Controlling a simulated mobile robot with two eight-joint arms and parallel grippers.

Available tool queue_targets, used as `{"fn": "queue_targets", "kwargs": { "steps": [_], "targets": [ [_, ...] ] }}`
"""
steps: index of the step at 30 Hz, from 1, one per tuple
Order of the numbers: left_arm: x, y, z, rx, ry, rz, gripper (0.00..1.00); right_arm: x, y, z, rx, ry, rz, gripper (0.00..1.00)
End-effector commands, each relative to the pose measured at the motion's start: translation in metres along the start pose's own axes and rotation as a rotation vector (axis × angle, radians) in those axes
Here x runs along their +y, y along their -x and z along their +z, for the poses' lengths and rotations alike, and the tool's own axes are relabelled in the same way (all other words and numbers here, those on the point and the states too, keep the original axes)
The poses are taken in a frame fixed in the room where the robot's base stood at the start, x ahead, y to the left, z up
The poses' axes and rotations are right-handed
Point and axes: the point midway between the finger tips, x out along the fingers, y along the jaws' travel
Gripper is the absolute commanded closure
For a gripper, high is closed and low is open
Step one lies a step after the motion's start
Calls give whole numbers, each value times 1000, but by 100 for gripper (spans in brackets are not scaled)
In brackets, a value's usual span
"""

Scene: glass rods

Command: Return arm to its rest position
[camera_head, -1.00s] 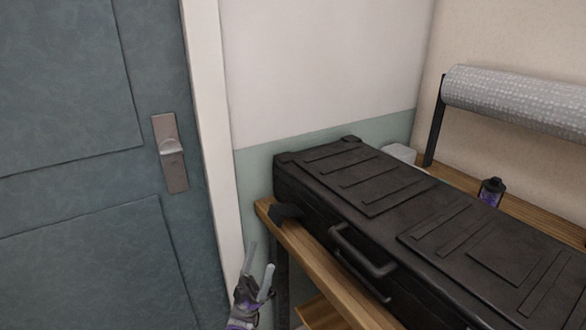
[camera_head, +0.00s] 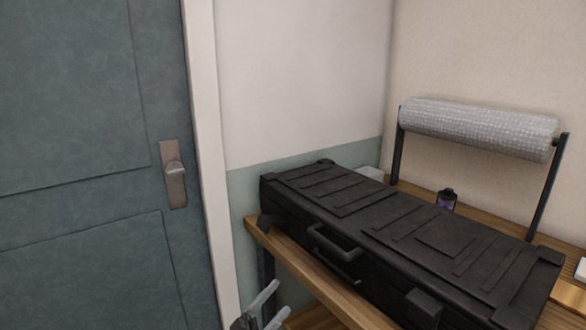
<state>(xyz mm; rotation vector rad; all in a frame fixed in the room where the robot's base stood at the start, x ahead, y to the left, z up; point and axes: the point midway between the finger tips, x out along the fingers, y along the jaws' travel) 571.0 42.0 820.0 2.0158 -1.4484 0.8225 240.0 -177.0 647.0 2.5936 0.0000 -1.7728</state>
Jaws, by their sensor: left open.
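My left gripper (camera_head: 268,305) shows at the bottom edge, left of the middle. Its two pale fingers are apart, with nothing seen between them. It is in front of the wooden bench (camera_head: 300,270), below the level of its top and near its left end. The rest of my left arm is out of the frame. My right gripper is not in view. No glass rods can be made out.
A long black case (camera_head: 385,215) with a front handle lies on the bench. Behind it are a small dark bottle (camera_head: 446,199) and a roll of bubble wrap (camera_head: 475,127) on a stand. A teal door (camera_head: 85,160) with a metal handle (camera_head: 174,175) is at left.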

Motion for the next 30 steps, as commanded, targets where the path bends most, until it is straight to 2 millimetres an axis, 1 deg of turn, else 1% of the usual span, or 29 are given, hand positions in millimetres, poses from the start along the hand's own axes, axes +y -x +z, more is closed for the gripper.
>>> {"fn": "queue_targets", "kwargs": {
  "steps": [1,3,5,6,8,9,11,12,14,15,17,18,19,20,21,23,24,27,30],
  "targets": [
    [12,-11,4,-86,58,6,0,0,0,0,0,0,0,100],
    [30,-22,15,-225,152,5,0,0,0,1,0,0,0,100],
    [47,-27,26,-360,237,-9,0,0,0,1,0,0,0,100],
    [60,-27,33,-455,294,-27,0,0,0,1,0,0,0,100],
    [80,-22,43,-599,373,-69,0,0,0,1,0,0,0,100],
    [94,-16,49,-695,422,-105,0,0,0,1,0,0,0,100],
    [114,-3,56,-834,484,-171,0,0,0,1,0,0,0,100],
    [127,8,60,-923,520,-223,0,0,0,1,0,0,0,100],
    [146,30,63,-1052,562,-311,0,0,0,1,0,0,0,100],
    [159,45,63,-1132,583,-377,0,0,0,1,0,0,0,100],
    [177,71,61,-1245,602,-484,0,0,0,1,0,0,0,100],
    [188,90,59,-1315,607,-561,0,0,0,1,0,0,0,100],
    [196,105,56,-1364,605,-621,0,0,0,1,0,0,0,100],
    [204,119,52,-1409,599,-682,0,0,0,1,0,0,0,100],
    [213,139,46,-1464,587,-765,0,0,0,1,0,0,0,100],
    [226,167,36,-1531,556,-886,0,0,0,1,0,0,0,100],
    [232,185,30,-1565,530,-960,0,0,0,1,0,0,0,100],
    [246,221,12,-1623,458,-1122,0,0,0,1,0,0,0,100],
    [255,251,-5,-1653,378,-1256,0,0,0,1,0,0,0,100]
  ]
}}
